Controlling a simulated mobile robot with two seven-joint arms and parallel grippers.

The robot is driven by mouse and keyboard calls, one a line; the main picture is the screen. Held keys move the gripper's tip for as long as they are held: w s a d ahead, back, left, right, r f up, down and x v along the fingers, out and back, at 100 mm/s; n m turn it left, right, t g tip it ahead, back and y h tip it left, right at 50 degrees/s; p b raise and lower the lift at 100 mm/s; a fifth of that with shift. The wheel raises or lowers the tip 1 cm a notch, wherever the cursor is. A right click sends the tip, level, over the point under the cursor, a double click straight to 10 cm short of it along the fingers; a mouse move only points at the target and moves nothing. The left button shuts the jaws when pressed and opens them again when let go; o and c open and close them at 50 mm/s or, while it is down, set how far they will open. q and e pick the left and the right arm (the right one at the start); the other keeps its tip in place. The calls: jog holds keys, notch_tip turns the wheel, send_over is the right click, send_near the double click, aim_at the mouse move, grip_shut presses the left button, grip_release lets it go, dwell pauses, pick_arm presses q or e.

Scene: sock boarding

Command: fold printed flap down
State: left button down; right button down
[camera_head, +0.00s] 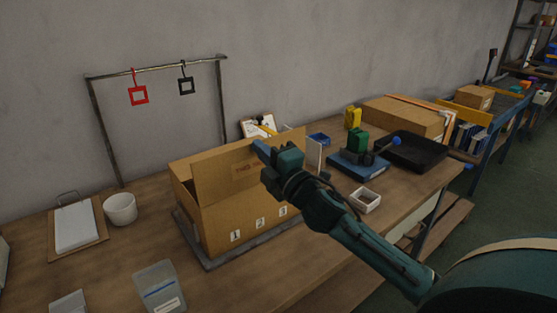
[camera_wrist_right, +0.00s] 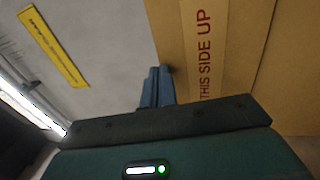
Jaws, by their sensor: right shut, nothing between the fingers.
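A cardboard box (camera_head: 215,225) stands on a grey board on the table, with numbered labels 1, 2 and 3 on its near side. Its printed flap (camera_head: 212,178) stands raised along the box top. In the right wrist view the flap (camera_wrist_right: 168,35) fills the right part, with "THIS SIDE UP" in red on a paler strip. My right gripper (camera_head: 262,149) is at the flap's upper right part in the head view, shut and empty. In the wrist view its blue fingertips (camera_wrist_right: 156,86) are together beside the flap's edge; contact cannot be told. My left gripper is not in view.
A white dish (camera_head: 365,200), a blue scale-like base (camera_head: 357,167) and a black tray (camera_head: 418,152) stand right of the box. A white cup (camera_head: 120,209) and clipboard (camera_head: 75,226) are left. A rail frame (camera_head: 155,69) stands behind. The front table has free room.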

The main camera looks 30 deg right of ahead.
pick_arm(q)
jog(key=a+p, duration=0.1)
jog(key=p, duration=0.1)
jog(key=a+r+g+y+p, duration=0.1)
jog(key=p, duration=0.2)
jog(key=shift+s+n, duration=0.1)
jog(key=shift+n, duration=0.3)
pick_arm(e)
jog(key=w+f+g, duration=0.1)
jog(key=w+f, duration=0.1)
jog(key=w, duration=0.7)
jog(key=shift+w+a+g, duration=0.25)
jog(key=shift+a+g, duration=0.05)
jog(key=shift+a, duration=0.05)
jog(key=shift+f, duration=0.15)
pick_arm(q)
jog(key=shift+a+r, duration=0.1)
